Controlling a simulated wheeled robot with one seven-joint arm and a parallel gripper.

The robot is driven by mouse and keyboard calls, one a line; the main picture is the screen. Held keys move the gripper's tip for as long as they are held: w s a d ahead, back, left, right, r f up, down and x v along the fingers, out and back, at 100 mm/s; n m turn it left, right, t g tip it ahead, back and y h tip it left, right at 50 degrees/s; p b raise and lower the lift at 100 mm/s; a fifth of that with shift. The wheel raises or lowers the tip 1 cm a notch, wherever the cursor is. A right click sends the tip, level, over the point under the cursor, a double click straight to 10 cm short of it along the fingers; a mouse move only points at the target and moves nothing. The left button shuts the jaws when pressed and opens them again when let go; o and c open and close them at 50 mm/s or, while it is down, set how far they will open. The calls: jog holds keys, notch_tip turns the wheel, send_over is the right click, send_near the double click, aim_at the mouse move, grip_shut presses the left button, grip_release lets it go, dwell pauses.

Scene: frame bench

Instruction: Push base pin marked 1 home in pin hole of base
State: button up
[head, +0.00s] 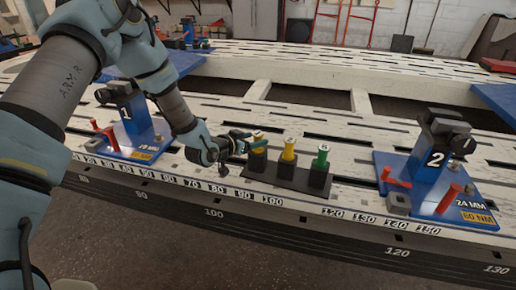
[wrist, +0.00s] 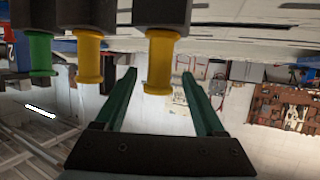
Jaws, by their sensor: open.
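Base 1 is a blue plate (head: 140,150) with an upright marked 1, on the left of the bench. Red pins (head: 105,131) show on it, and a small grey block (head: 94,146) stands at its front left corner. I cannot make out a base pin marked 1 or its hole. My gripper (head: 250,146) is open at the leftmost yellow pin (head: 258,138) in a dark rack (head: 285,178). In the wrist view, upside down, that yellow pin (wrist: 159,60) shows between the spread green fingers (wrist: 160,74), with no clear contact.
A second yellow pin (head: 289,149) and a green pin (head: 322,158) stand in the rack close to my gripper's right. Base 2 (head: 430,195), with red pins (head: 448,200), stands further right. The slotted white bench (head: 340,205) is clear between rack and base 2.

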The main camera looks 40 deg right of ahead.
jog(key=x, duration=0.5)
jog(key=shift+d+r, duration=0.1)
jog(key=shift+d, duration=0.1)
grip_shut()
dwell(0.4)
